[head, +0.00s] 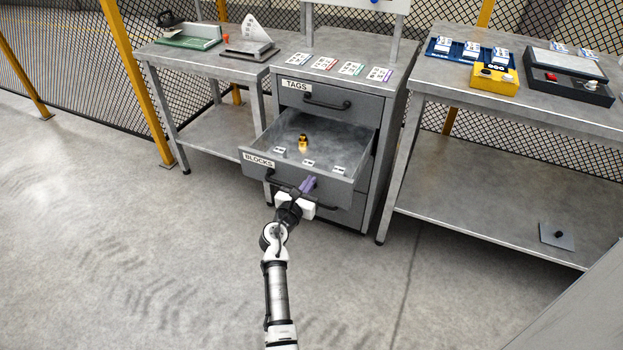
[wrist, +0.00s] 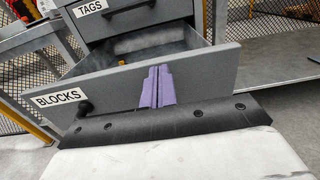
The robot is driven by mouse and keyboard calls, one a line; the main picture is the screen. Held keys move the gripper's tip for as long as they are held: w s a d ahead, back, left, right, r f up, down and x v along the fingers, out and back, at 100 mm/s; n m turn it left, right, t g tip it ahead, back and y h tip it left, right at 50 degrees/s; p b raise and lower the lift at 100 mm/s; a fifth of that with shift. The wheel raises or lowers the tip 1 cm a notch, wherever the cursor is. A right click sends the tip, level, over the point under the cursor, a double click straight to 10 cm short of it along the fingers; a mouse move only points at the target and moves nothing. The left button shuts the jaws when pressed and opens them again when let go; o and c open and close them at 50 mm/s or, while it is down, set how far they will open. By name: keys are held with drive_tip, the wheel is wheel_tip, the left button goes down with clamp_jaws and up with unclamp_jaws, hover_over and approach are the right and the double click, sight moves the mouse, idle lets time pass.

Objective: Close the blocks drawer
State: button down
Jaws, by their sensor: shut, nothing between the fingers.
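The blocks drawer (head: 335,183) is pulled out of the grey cabinet, below the shut tags drawer (head: 349,104). Its front carries a BLOCKS label, and the label also shows in the wrist view (wrist: 58,98). A brass-coloured block (head: 303,143) stands inside, with small white labels on the drawer floor. My gripper (head: 308,185) is at the front of the blocks drawer, near its dark handle. In the wrist view the purple fingers (wrist: 157,88) are together against or just before the drawer front, with nothing between them. I cannot tell whether they touch it.
A workbench (head: 460,88) with a blue tray (head: 445,48) and a yellow box (head: 494,79) stands at the right. A lower bench (head: 225,70) stands at the left. Yellow posts and mesh fencing run behind. The floor (head: 130,240) at the left is clear.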

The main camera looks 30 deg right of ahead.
drive_tip(key=shift+x, duration=1.1)
